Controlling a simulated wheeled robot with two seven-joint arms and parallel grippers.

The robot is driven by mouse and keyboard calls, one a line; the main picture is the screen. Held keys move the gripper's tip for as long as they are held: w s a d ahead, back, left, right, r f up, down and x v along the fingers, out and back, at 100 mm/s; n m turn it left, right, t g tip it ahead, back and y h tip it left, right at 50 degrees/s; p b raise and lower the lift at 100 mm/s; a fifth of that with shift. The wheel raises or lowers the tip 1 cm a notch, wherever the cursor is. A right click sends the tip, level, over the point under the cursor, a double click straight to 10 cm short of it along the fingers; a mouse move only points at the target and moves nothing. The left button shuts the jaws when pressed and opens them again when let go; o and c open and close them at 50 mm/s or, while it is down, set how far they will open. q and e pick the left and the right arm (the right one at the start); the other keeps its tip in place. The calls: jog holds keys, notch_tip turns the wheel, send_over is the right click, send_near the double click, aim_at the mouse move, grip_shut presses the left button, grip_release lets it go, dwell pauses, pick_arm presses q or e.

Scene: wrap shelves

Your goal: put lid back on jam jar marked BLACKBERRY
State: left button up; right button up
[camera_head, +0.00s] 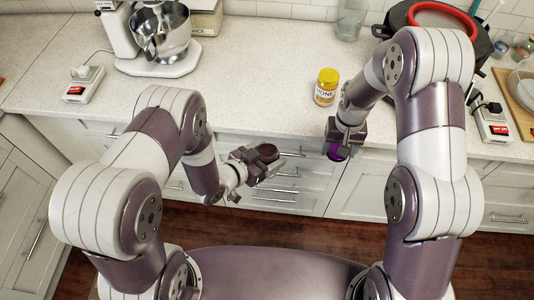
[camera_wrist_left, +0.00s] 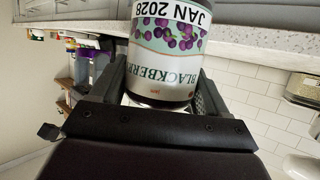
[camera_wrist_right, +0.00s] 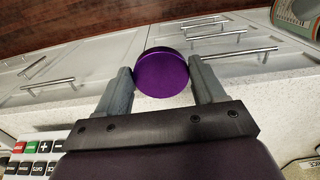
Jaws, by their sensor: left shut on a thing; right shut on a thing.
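In the left wrist view, the jam jar (camera_wrist_left: 165,55) has a white label reading BLACKBERRY and JAN 2028, with dark berries printed on it. My left gripper (camera_head: 262,165) is shut on this jar, whose dark top (camera_head: 267,150) shows in the head view in front of the counter. In the right wrist view, a round purple lid (camera_wrist_right: 162,74) sits between the fingers of my right gripper (camera_wrist_right: 162,82), which is shut on it. In the head view the lid (camera_head: 336,153) shows below the right gripper, by the counter's front edge. Jar and lid are apart.
A yellow-capped honey jar (camera_head: 326,88) stands on the counter (camera_head: 240,85) near its front edge. A stand mixer (camera_head: 160,40) is at the back left, and a black pot with a red rim (camera_head: 440,15) at the back right. The middle counter is clear.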

jog(key=a+r, duration=0.5)
jog(key=a, duration=0.5)
jog(key=m, duration=0.1)
send_near(266, 152)
jog(key=shift+w+f, duration=0.15)
jog(key=shift+f, duration=2)
jog(key=shift+f, duration=0.95)
